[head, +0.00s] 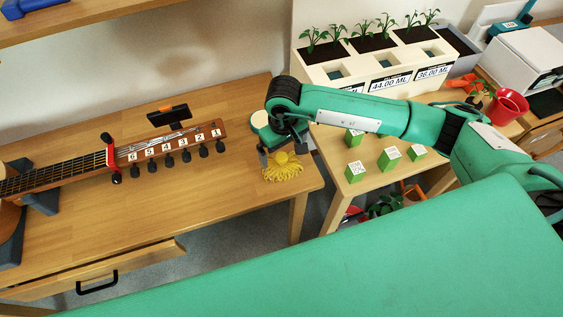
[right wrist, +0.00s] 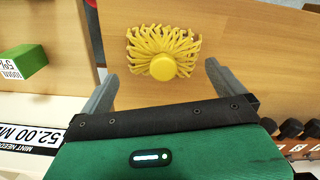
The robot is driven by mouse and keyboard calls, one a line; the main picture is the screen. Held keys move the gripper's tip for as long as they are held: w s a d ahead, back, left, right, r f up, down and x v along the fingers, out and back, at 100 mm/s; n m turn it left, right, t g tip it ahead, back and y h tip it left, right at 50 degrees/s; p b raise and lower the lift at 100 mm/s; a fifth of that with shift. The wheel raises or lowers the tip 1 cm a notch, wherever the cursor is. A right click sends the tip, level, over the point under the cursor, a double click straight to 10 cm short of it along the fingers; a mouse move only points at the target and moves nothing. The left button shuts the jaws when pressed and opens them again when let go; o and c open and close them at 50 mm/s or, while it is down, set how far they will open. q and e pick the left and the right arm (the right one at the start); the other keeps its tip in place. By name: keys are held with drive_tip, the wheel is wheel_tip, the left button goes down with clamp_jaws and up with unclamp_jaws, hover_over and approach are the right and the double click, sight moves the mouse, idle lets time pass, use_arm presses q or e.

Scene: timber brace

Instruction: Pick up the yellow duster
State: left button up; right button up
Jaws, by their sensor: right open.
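The yellow duster (head: 282,167) lies on the right end of the wooden table, its strands spread towards the table's front edge. In the right wrist view the duster (right wrist: 163,52) shows its round yellow knob and fanned strands, just beyond the fingertips and between their lines. My right gripper (head: 285,157) is over the duster in the head view. In the right wrist view the gripper (right wrist: 160,80) is open, with nothing between its two grey fingers. My left gripper is in neither view.
A guitar (head: 130,156) with numbered tuning pegs lies to the left on the same table (head: 200,205). A second table at right holds small green blocks (head: 355,171), a white planter (head: 340,75) and a red pot (head: 505,106). An open drawer (head: 110,268) juts out at front left.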

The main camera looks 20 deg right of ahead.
sight(282, 156)
drive_tip(key=shift+a+f+p, duration=0.1)
drive_tip(key=shift+f+p, duration=0.2)
drive_tip(key=shift+f, duration=0.25)
wheel_tip(282, 156, down, 3)
drive_tip(key=shift+a+f+p, duration=0.15)
drive_tip(key=shift+p, duration=0.4)
drive_tip(key=shift+w+f, duration=0.1)
drive_tip(key=shift+f, duration=0.4)
drive_tip(key=c, duration=0.6)
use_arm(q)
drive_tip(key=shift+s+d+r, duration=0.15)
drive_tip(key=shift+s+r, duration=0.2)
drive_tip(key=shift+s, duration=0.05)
use_arm(e)
drive_tip(key=shift+c, duration=1.3)
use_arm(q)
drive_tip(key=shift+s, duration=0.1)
use_arm(e)
drive_tip(key=shift+r, duration=0.1)
